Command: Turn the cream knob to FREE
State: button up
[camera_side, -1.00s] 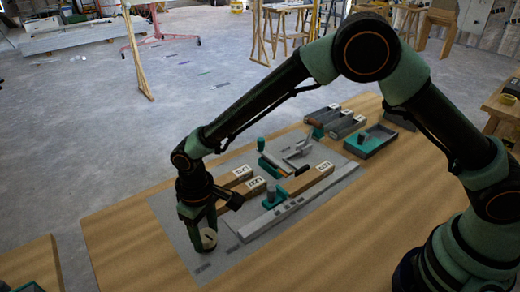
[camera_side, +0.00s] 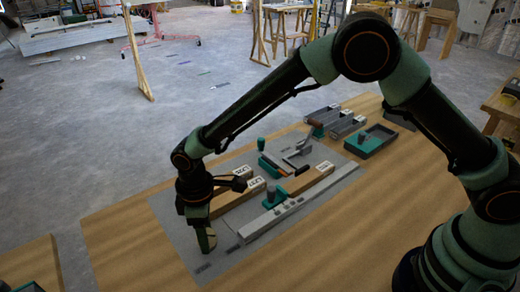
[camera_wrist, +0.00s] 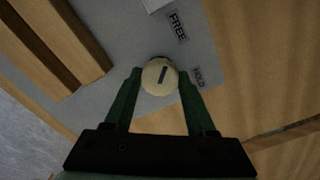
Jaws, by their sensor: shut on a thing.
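The cream knob (camera_wrist: 154,76) is round, with a dark bar mark on its face. In the wrist view it sits between the two green fingers of my gripper (camera_wrist: 159,73), which is shut on it. The bar points up and slightly right, roughly toward the FREE label (camera_wrist: 177,27). The HOLD label (camera_wrist: 199,76) is to the right of the knob. In the side view my gripper (camera_side: 206,239) is down at the near left end of the grey panel (camera_side: 168,221). A finger hides most of the knob there.
Wooden blocks with white labels (camera_side: 256,184) lie just behind my gripper. A long light-grey bar (camera_side: 287,214) lies to its right. The wooden tabletop (camera_side: 125,230) left of the panel is clear.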

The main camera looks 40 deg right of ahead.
grip_shut()
jog(key=o, duration=1.3)
grip_release()
jog(key=shift+o, duration=0.2)
notch_tip(320, 180, up, 12)
jog(key=shift+r, duration=0.15)
jog(key=d+r+m+t, duration=0.1)
jog(key=d+r+m, duration=0.2)
jog(key=d+r, duration=0.4)
jog(key=s+d+r+m+t, duration=0.2)
jog(key=s+d+m, duration=0.2)
jog(key=d, duration=0.6)
jog(key=s+d+r+m+t, duration=0.2)
jog(key=s+d+m, duration=0.2)
jog(key=d, duration=0.7)
jog(key=shift+s+d+r+t, duration=0.2)
jog(key=shift+s+d+t, duration=0.1)
jog(key=shift+s, duration=0.95)
